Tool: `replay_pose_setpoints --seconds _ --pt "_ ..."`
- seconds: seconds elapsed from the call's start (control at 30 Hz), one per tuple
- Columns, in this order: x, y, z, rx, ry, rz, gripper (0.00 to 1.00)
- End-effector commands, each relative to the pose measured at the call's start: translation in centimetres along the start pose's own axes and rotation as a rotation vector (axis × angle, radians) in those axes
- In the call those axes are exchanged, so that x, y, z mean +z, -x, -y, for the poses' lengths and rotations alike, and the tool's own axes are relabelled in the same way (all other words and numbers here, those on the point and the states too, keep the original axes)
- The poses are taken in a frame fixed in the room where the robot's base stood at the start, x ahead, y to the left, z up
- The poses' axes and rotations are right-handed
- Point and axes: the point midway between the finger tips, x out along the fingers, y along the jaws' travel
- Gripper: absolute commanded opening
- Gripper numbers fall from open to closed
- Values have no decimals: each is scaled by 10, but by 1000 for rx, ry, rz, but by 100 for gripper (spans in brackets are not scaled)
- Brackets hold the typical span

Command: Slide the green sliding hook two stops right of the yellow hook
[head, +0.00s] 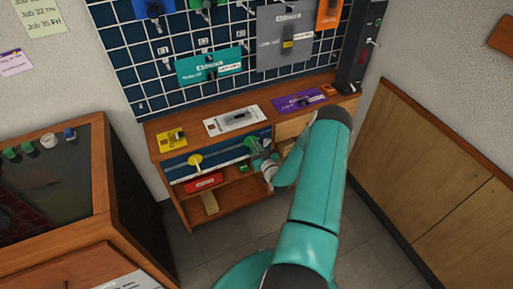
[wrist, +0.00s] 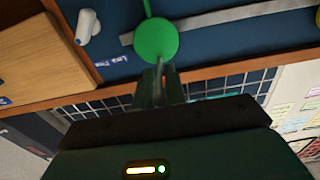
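The yellow hook (head: 195,160) is on the rail across the blue panel below the bench top, in the head view. The green sliding hook (head: 253,144) is on the same rail to its right, partly hidden by my gripper. In the wrist view its round green head (wrist: 155,40) fills the top middle, with a green stem above it. My gripper (head: 265,156) is right at the green hook. Its fingers (wrist: 161,80) are close together just below the green head in the wrist view. A thin grey piece shows between them, but whether they clamp it is unclear.
The bench top above holds a yellow plate (head: 171,139), a white plate (head: 232,120) and a purple plate (head: 299,101). A red box (head: 204,182) and a green item (head: 243,166) are on the shelf below.

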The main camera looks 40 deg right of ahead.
Motion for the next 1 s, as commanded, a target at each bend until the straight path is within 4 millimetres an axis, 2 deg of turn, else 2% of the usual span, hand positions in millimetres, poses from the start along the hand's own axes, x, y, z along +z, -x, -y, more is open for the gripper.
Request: replay_pose_setpoints --seconds 0.17,0.53,0.63,0.9,0.93,1.0 --pt "0 0 5 -2 -1 1 0" --pt "0 0 78 -4 -2 0 0" --pt "0 0 85 -2 0 0 0" --pt "0 0 86 -1 0 0 0" --pt "0 0 85 0 0 0 16" --pt "0 0 85 0 0 0 30"
